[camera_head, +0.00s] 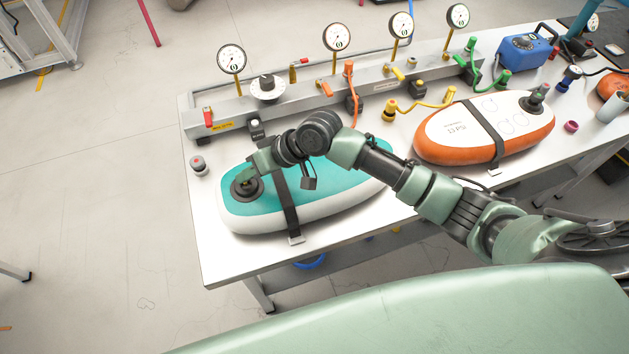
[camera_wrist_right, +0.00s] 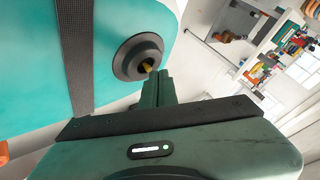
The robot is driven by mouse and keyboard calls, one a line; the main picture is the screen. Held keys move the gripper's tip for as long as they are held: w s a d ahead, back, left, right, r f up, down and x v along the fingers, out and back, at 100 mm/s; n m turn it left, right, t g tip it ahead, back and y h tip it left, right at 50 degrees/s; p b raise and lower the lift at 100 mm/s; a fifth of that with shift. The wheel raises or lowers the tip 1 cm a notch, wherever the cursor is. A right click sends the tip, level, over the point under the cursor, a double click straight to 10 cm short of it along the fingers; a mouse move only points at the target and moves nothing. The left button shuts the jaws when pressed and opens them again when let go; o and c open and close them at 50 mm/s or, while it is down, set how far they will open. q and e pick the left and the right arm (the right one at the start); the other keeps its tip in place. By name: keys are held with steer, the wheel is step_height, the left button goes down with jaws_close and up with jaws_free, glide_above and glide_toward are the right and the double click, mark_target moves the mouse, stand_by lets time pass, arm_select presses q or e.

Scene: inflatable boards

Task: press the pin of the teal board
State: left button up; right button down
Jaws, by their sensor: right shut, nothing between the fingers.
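The teal board (camera_head: 345,172) with white sides lies on the white table, with a black strap (camera_head: 286,208) across it. Its round black valve (camera_head: 240,190) is at the left end in the head view. In the right wrist view the valve (camera_wrist_right: 132,57) shows a small yellow pin (camera_wrist_right: 148,66) at its centre. My right gripper (camera_head: 250,172) is shut and empty, its fingertips (camera_wrist_right: 158,76) right at the valve by the pin. I cannot tell whether they touch the pin. My left gripper is out of view.
An orange and white board (camera_head: 485,130) lies to the right. A grey manifold rail with several gauges (camera_head: 232,60) runs along the back. The table's front left corner (camera_head: 222,262) is clear.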

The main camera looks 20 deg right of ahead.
steer(key=shift+f, duration=0.55)
stand_by(0.4)
steer(key=shift+r+p, duration=1)
steer(key=shift+r, duration=0.25)
steer(key=shift+r, duration=0.1)
step_height(320, 180, up, 6)
steer(key=p, duration=0.6)
